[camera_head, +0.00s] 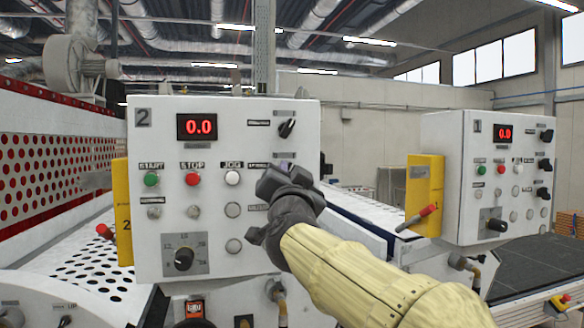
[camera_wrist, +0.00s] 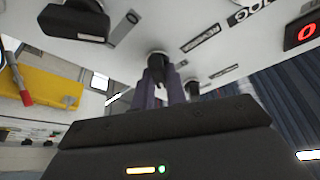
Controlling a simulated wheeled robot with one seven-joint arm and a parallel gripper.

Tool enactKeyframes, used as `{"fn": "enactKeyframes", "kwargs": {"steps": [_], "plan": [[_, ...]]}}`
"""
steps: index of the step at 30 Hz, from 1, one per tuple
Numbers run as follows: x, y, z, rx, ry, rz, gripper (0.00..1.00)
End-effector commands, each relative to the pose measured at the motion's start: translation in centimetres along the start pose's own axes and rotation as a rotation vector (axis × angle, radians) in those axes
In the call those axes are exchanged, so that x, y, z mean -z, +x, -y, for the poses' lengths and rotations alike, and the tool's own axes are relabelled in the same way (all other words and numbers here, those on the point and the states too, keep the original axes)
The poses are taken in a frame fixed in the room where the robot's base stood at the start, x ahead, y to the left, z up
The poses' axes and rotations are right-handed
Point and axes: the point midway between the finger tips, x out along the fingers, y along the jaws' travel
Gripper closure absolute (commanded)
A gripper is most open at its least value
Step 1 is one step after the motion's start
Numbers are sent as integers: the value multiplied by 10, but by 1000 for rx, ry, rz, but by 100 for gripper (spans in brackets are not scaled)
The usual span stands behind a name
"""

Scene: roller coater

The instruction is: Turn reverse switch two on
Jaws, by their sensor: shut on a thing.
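The control panel marked 2 (camera_head: 215,105) faces me in the head view. My gripper (camera_head: 284,168) is at its right side and hides the switches behind it. In the wrist view, my gripper (camera_wrist: 162,80) has its two purple fingers shut on a black switch knob (camera_wrist: 157,60), which I take to be reverse switch two. A label (camera_wrist: 201,38) that seems to read REVERSE lies beside the knob. The knob's exact turn is hard to tell between the fingers.
A black switch (camera_head: 287,128) sits just above my gripper; a nearer black knob (camera_wrist: 75,20) shows in the wrist view. Both panel displays read 0.0. Panel 1 (camera_head: 461,190) stands to the right. Yellow boxes (camera_head: 424,190) with red handles flank the panels.

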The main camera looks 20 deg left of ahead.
Motion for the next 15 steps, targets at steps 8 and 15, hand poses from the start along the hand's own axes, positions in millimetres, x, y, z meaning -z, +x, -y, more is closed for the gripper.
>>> {"fn": "enactKeyframes", "kwargs": {"steps": [8, 15], "plan": [[4, 0, 1, -5, 18, -11, 100], [4, 0, 1, -6, 17, -10, 78]]}}
